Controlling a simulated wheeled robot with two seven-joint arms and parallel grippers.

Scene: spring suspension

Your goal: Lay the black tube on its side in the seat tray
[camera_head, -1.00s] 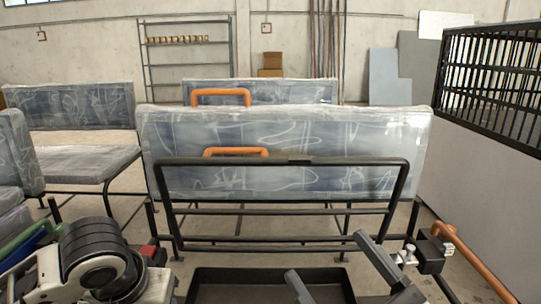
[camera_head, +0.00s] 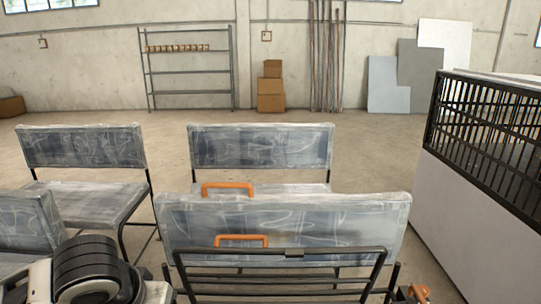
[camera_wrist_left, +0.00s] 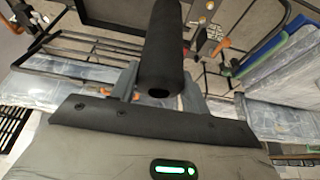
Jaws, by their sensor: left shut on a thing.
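In the left wrist view my left gripper (camera_wrist_left: 163,90) is shut on the black tube (camera_wrist_left: 165,45). The tube is a plain dark cylinder with an open end towards the camera, and it hides much of the grey fingers. Part of a dark tray (camera_wrist_left: 112,12) shows at the top edge of that view, beyond the tube; the gap between them is hard to judge. In the head view the tray and both grippers are out of the picture. Only part of my left arm shows at lower left.
Plastic-wrapped seats stand ahead, the nearest seat back (camera_head: 285,220) behind a black metal frame (camera_head: 280,282). Orange handles (camera_head: 228,187) show on the seats. A black mesh-topped partition (camera_head: 490,140) stands at right. Boxes (camera_head: 271,90) stand by the far wall, with open floor before them.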

